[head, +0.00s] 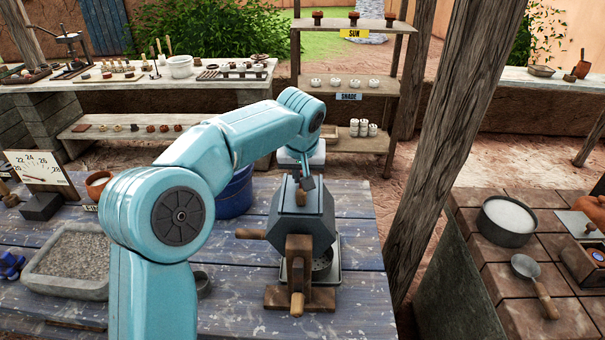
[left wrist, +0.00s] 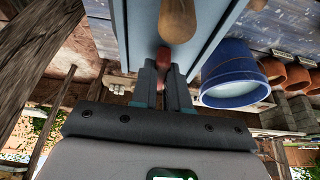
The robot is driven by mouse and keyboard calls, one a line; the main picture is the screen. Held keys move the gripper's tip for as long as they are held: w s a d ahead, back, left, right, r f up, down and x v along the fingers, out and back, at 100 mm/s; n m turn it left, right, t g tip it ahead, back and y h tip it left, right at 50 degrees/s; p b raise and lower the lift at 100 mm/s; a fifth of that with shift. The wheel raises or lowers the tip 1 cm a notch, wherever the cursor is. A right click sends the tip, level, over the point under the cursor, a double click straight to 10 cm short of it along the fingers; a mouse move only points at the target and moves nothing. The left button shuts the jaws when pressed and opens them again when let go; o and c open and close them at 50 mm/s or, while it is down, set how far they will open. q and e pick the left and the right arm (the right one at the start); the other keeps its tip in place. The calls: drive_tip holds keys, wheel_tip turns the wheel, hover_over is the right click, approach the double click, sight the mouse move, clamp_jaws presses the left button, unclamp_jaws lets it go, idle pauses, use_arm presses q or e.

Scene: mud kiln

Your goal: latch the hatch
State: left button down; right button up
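A blue-grey faceted drum (head: 300,217) with wooden handles stands on a wooden stand on the blue plank table. My left arm reaches over from the left, and my left gripper (head: 305,182) is at the drum's top, partly hidden by the arm. In the left wrist view the gripper's fingers (left wrist: 162,88) are close together around a small red-brown grip (left wrist: 164,60) beside the drum's blue-grey wall. A rounded wooden knob (left wrist: 178,20) is just beyond. The hatch's edge and latch cannot be made out clearly. My right gripper is not in view.
A blue bucket (head: 236,192) stands behind and left of the drum. A wooden post (head: 440,150) rises right of the table. A brick counter (head: 520,250) is farther right.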

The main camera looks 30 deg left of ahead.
use_arm(q)
drive_tip(key=shift+s, duration=0.15)
drive_tip(key=shift+m, duration=0.4)
drive_tip(key=m+h+p, duration=0.1)
drive_tip(key=m+p, duration=0.1)
drive_tip(key=m, duration=0.1)
drive_tip(key=shift+a+m+h, duration=0.15)
drive_tip(key=shift+m+h, duration=0.25)
drive_tip(key=m+p, duration=0.1)
drive_tip(key=m, duration=0.1)
drive_tip(key=m+h+p, duration=0.1)
drive_tip(key=m, duration=0.1)
drive_tip(key=shift+a+h, duration=0.1)
drive_tip(key=shift+h, duration=0.2)
drive_tip(key=m+h+p, duration=0.1)
drive_tip(key=m, duration=0.1)
drive_tip(key=m+p, duration=0.1)
drive_tip(key=m, duration=0.2)
drive_tip(key=shift+a+h+p, duration=0.1)
drive_tip(key=shift+h+p, duration=0.3)
drive_tip(key=shift+w+m+g+h+p, duration=0.1)
drive_tip(key=shift+m+g+h+p, duration=0.25)
drive_tip(key=shift+m+p, duration=0.55)
drive_tip(key=shift+w+m+g+h+p, duration=0.1)
drive_tip(key=shift+m+g+h+p, duration=0.25)
drive_tip(key=shift+m, duration=0.95)
drive_tip(key=shift+f, duration=0.1)
